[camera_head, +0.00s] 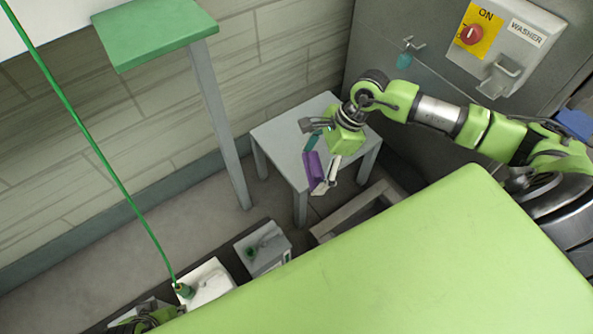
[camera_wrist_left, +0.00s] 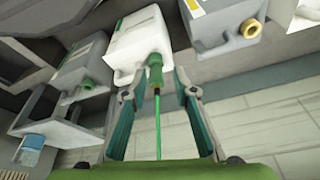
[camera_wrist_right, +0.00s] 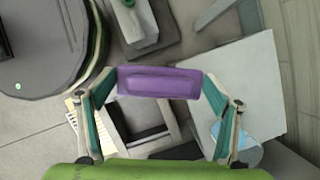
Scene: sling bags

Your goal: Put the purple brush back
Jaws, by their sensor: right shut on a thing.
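The purple brush (camera_head: 311,168) is a purple block held in the air by my right gripper (camera_head: 322,157), near the front edge of the small grey table. In the right wrist view the brush (camera_wrist_right: 160,82) spans the gap between both fingertips, and the fingers are shut on its two ends.
The small grey table (camera_head: 277,137) has bare room on top. A grey frame (camera_head: 352,212) stands low beside it. A large green surface (camera_head: 400,270) fills the front. A tall green-topped stand (camera_head: 155,30), grey boxes (camera_head: 262,249) and a washer switch (camera_head: 505,45) surround the area.

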